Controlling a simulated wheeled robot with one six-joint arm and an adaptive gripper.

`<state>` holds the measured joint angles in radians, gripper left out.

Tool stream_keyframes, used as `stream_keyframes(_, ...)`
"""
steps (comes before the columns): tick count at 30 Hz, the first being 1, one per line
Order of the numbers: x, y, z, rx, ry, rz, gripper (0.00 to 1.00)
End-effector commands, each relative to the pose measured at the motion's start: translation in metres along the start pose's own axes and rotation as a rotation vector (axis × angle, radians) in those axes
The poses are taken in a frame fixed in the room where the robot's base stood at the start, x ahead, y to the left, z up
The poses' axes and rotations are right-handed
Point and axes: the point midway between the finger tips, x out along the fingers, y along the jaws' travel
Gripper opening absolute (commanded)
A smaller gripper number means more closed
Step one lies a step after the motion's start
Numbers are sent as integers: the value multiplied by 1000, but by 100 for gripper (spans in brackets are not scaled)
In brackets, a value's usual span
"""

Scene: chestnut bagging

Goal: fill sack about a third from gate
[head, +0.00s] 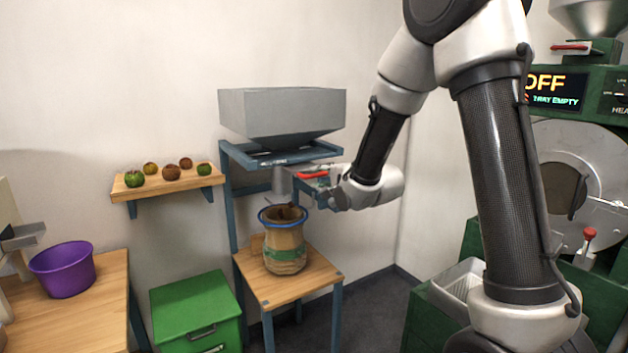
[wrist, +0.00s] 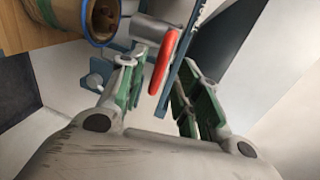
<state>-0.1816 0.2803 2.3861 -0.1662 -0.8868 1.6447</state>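The sack (head: 284,252), tan with a green band and a blue rim, stands upright below the spout (head: 281,180) of the grey hopper (head: 282,115). In the wrist view, the sack's open mouth (wrist: 104,18) shows some brown chestnuts inside; their level is hard to tell. The gate's red handle (head: 312,174) sticks out to the right of the spout. My gripper (head: 328,192) is at the handle. In the wrist view, my gripper (wrist: 160,85) has its green-padded fingers spread, with the red handle (wrist: 161,62) in the gap, apart from the pads.
A blue stand (head: 229,200) carries the hopper, and a wooden stand top (head: 262,288) bears the sack. A shelf (head: 140,190) with several chestnuts or fruits, a green cabinet (head: 195,305) and a purple bucket (head: 63,272) are left. A green machine (head: 603,80) reading "OFF" is right.

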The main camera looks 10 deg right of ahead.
Motion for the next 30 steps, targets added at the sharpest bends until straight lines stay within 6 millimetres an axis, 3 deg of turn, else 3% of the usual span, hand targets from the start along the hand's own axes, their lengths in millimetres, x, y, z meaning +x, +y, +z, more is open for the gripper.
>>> stream_keyframes(7, 37, 0, 0, -1, -1, 1, 33)
stream_keyframes(18, 44, 0, 0, 0, 0, 0, 33)
stream_keyframes(24, 44, 0, 0, 0, 0, 1, 0)
stream_keyframes(30, 44, 0, 0, 0, 0, 1, 0)
